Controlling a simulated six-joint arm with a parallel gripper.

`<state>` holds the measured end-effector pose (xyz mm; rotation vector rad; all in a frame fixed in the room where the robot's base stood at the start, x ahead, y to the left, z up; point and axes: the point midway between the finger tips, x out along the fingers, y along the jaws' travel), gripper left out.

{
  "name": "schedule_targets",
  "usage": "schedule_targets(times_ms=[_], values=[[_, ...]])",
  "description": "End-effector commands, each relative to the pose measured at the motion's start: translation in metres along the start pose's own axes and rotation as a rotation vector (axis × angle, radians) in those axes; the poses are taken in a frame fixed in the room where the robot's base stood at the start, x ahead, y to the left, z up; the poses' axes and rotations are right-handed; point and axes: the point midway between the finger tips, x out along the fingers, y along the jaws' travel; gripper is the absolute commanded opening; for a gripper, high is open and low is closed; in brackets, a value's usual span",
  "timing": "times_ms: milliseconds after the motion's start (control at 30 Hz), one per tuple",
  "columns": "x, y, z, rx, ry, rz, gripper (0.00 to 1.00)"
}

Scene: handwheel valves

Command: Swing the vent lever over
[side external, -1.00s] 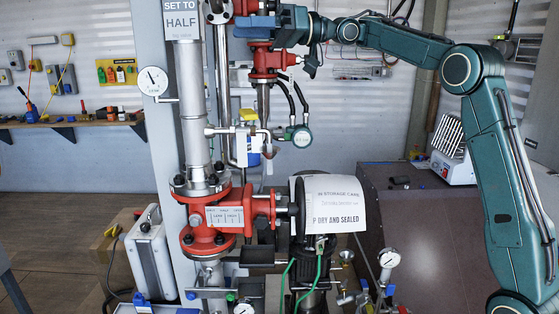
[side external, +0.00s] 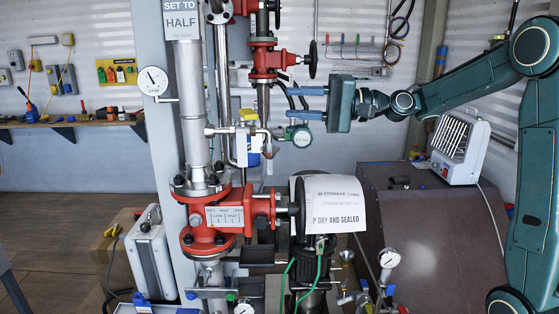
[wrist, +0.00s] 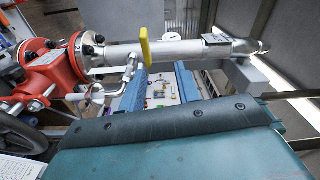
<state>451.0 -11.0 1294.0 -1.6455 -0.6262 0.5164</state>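The vent lever (side external: 248,114) is a small yellow handle on a thin branch pipe beside the grey vertical pipe, left of my gripper. It shows larger in the wrist view (wrist: 145,48), just beyond my fingertips and a little left of the middle of the gap. My gripper (side external: 290,103) points left with its two blue fingers spread one above the other. It is open and empty, and clear space lies between its tips and the lever. In the wrist view the fingers (wrist: 160,72) stand apart with nothing between them.
A green-rimmed gauge (side external: 302,138) hangs just under the lower finger. A red valve with a black handwheel (side external: 312,58) is above. A paper-covered handwheel (side external: 335,204) and a red valve (side external: 215,216) are below. A heater (side external: 459,147) stands on a brown cabinet at right.

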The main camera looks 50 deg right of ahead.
Motion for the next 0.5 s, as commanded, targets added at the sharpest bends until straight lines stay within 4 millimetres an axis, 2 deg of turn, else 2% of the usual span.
schedule_targets(times_ms=[200,500], values=[[-0.014,0.017,0.015,0.134,0.041,0.013,0.33],[-0.016,0.021,0.018,0.164,0.05,0.015,0.33]])
